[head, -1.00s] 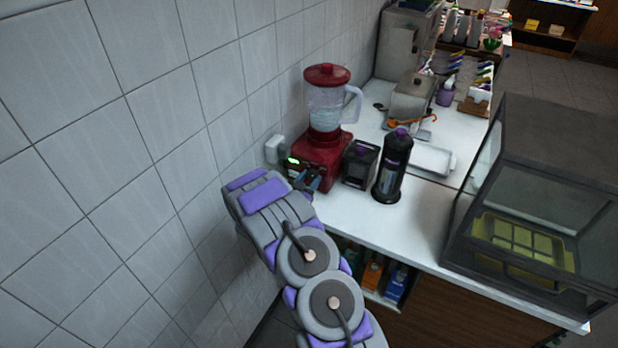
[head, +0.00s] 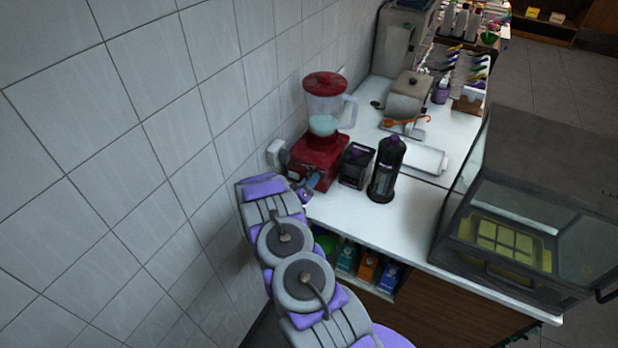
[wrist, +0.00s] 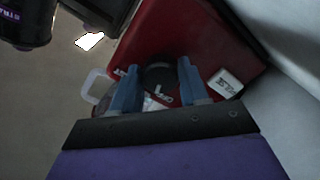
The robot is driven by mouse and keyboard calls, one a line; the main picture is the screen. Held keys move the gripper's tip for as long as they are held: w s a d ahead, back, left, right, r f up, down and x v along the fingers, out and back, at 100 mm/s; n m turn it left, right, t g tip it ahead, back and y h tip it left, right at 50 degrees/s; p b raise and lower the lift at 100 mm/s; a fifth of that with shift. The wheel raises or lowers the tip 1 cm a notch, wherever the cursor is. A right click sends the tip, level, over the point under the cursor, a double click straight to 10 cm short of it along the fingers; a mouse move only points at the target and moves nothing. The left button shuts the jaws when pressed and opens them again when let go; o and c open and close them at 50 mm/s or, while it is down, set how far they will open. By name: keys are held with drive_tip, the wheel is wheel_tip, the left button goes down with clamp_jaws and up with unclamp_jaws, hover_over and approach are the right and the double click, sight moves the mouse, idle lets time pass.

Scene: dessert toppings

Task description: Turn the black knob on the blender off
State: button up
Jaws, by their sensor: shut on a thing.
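The red blender (head: 319,157) stands on the white counter by the tiled wall, its clear jug (head: 324,108) under a red lid. Pale liquid lies still in the lower part of the jug. In the wrist view the red base (wrist: 185,45) fills the middle, with the round black knob (wrist: 159,76) on its front and a white PULSE label (wrist: 225,84) to the right. My gripper (wrist: 158,80) has its blue fingers on either side of the knob, shut on it. In the head view my gripper (head: 307,186) is at the base's front, and the knob is hidden there.
A dark square container (head: 356,164) and a black bottle-shaped dispenser (head: 387,170) stand close right of the blender. A white wall outlet (head: 275,152) is left of it. A glass display case (head: 530,205) takes up the counter's right side.

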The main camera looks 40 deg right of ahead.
drive_tip(key=shift+w+a+r+n+p, duration=0.1)
drive_tip(key=shift+n+p, duration=0.8)
drive_tip(key=shift+n, duration=1.1)
drive_tip(key=o, duration=0.9)
drive_tip(key=shift+w, duration=0.15)
drive_tip(key=shift+c, duration=0.2)
drive_tip(key=shift+o, duration=1)
drive_tip(key=v, duration=1.7)
drive_tip(key=shift+s+a, duration=0.25)
drive_tip(key=shift+s, duration=0.1)
